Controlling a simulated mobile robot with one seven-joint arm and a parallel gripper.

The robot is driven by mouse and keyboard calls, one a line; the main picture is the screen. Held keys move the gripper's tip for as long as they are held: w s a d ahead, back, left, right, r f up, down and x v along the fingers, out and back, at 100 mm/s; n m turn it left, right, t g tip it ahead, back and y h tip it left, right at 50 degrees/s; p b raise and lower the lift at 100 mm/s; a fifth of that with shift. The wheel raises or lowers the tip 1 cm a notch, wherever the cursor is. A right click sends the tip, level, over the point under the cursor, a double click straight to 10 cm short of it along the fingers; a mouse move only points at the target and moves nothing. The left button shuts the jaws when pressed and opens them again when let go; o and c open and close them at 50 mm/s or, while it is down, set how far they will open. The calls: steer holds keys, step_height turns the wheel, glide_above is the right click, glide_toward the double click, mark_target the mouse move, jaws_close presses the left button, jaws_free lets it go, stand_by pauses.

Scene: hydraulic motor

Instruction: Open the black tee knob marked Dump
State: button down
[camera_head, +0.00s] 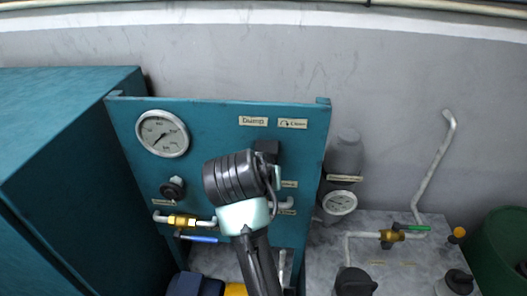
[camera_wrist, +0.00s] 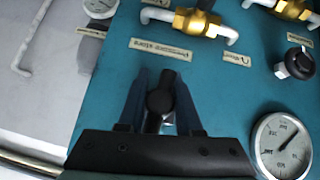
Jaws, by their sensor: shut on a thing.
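The teal panel (camera_head: 215,110) carries a label reading Dump (camera_head: 253,121) with a Close label (camera_head: 292,123) and arrow beside it. Below these labels, my gripper (camera_wrist: 161,102) reaches the panel; in the head view my wrist and arm cover most of this spot. In the wrist view, its two fingers are shut on the black tee knob (camera_wrist: 160,101), one on each side of it. The knob's rounded black end shows between the fingers, and a bit of grey metal shows beneath it. How far the knob is turned cannot be told.
A large pressure gauge (camera_head: 162,133) is at the panel's upper left, with a black round knob (camera_head: 173,189) below it. A brass valve (camera_head: 183,221) with white pipes and a blue lever is lower down. A teal cabinet (camera_head: 60,150) stands left; a smaller gauge (camera_head: 340,202) stands right.

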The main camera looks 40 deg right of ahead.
steer(key=shift+s+d+r+n+g+h, duration=0.1)
steer(key=shift+n+g+h, duration=0.2)
stand_by(0.4)
steer(key=c, duration=0.6)
jaws_free()
steer(key=shift+v, duration=6.45)
